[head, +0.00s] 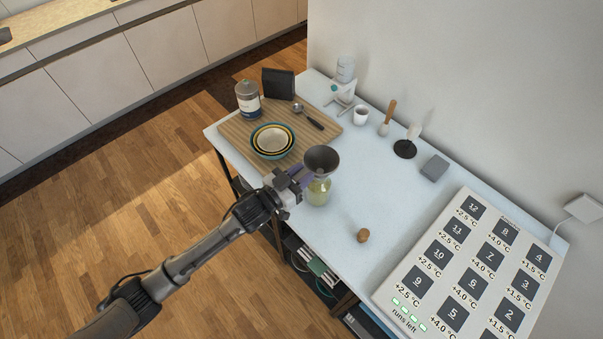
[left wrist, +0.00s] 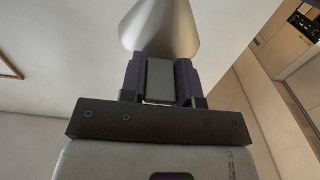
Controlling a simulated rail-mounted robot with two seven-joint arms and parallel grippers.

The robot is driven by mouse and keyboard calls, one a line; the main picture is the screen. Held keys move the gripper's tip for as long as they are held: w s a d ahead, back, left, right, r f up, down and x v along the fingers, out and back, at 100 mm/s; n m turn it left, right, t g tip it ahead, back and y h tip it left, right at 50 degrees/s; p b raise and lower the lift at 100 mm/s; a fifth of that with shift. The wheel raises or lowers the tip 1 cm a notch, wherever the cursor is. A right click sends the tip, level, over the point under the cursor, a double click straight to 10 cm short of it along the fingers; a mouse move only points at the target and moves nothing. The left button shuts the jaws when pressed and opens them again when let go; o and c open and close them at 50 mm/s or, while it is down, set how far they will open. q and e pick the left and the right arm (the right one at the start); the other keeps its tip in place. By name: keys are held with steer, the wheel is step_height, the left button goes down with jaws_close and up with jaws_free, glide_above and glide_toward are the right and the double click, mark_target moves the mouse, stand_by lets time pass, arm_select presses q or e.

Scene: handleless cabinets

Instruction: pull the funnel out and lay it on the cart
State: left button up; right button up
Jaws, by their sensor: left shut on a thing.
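The dark grey funnel (head: 321,158) sits with its wide mouth up, above a glass jar (head: 318,193) with pale yellow-green contents. My left gripper (head: 303,178) comes in from the left and is shut on the funnel just below its cone. In the left wrist view, the funnel (left wrist: 160,28) flares out beyond the purple fingers of the gripper (left wrist: 160,80). The fingers partly hide the funnel's lower part, so I cannot tell whether its spout is inside the jar's neck. The pale top (head: 391,230) appears to be the cart's. My right gripper is not in view.
A cork (head: 363,235) lies right of the jar. A wooden board (head: 238,135) with nested bowls (head: 271,155) and a tin (head: 248,103) is at the left. A large numbered panel (head: 440,285) fills the right end. The middle top is mostly clear.

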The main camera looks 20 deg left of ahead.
arm_select(q)
steer(key=shift+r+p, duration=0.55)
steer(key=shift+r, duration=0.1)
steer(key=shift+r+p, duration=1.35)
steer(key=shift+r, duration=0.05)
steer(key=shift+r+p, duration=0.8)
steer(key=shift+r, duration=0.05)
steer(key=shift+f, duration=0.1)
steer(key=shift+w+a+f+n+t+y, duration=0.15)
steer(key=shift+a+f+n+y, duration=0.15)
steer(key=shift+f, duration=0.2)
steer(key=shift+s+a+f+n+t+y, duration=0.15)
steer(key=shift+a+f+n+y, duration=0.1)
steer(key=shift+f+y, duration=0.2)
steer(key=s+a+r+n+y+p, duration=0.1)
steer(key=r+p, duration=0.3)
steer(key=r, duration=0.5)
steer(key=s+r+n+y+p, duration=0.1)
steer(key=s+r+y+p, duration=0.2)
steer(key=r, duration=0.7)
steer(key=s+a+r+n+t+y+p, duration=0.1)
steer(key=s+r+p, duration=0.3)
steer(key=r, duration=0.6)
steer(key=shift+s+a+n+y+p, duration=0.25)
steer(key=shift+a+n+y+p, duration=0.1)
steer(key=shift+n+y+p, duration=0.3)
steer(key=shift+d+r, duration=0.1)
steer(key=shift+d, duration=0.05)
